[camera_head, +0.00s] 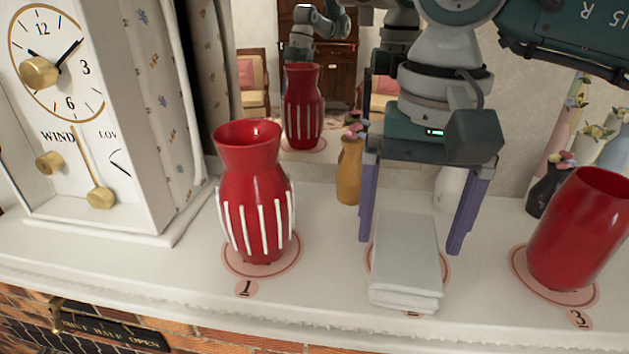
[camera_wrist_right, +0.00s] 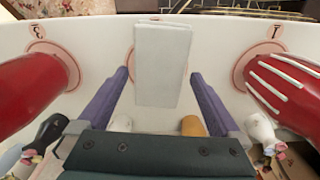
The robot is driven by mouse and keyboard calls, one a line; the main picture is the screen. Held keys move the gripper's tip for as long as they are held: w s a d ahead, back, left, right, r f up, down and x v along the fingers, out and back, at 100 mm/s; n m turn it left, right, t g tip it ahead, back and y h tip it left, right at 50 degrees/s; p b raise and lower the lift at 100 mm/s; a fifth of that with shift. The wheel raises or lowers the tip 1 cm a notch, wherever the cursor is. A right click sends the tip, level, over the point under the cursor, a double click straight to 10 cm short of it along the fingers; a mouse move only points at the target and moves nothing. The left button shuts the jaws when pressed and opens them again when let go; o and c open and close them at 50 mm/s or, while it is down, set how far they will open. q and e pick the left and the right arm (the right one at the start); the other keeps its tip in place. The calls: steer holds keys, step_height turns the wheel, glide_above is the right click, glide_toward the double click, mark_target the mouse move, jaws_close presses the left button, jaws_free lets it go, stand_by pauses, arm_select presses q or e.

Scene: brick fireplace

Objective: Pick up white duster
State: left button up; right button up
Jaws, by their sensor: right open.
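The white duster (camera_head: 405,262) is a folded white cloth on the mantel shelf, standing over the middle ring mark. It also shows in the right wrist view (camera_wrist_right: 162,60), between the two purple fingers. My right gripper (camera_head: 412,240) is open, with one finger on each side of the duster and a gap on both sides. My left gripper is not in view.
A red vase with white stripes (camera_head: 255,195) stands left on mark 1. A plain red vase (camera_head: 580,235) stands right on mark 3. A white clock (camera_head: 130,130) is at far left. Small flower vases, including an ochre one (camera_head: 349,172), stand behind, before a mirror.

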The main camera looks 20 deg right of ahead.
mark_target(407, 245)
steer(key=shift+f, duration=1.1)
steer(key=c, duration=1.1)
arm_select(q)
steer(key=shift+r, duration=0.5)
arm_select(e)
steer(key=shift+c, duration=0.2)
steer(key=shift+r+p, duration=0.45)
steer(key=shift+r, duration=0.1)
arm_select(q)
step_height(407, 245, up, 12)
steer(key=p, duration=1.1)
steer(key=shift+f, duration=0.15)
arm_select(e)
step_height(407, 245, up, 19)
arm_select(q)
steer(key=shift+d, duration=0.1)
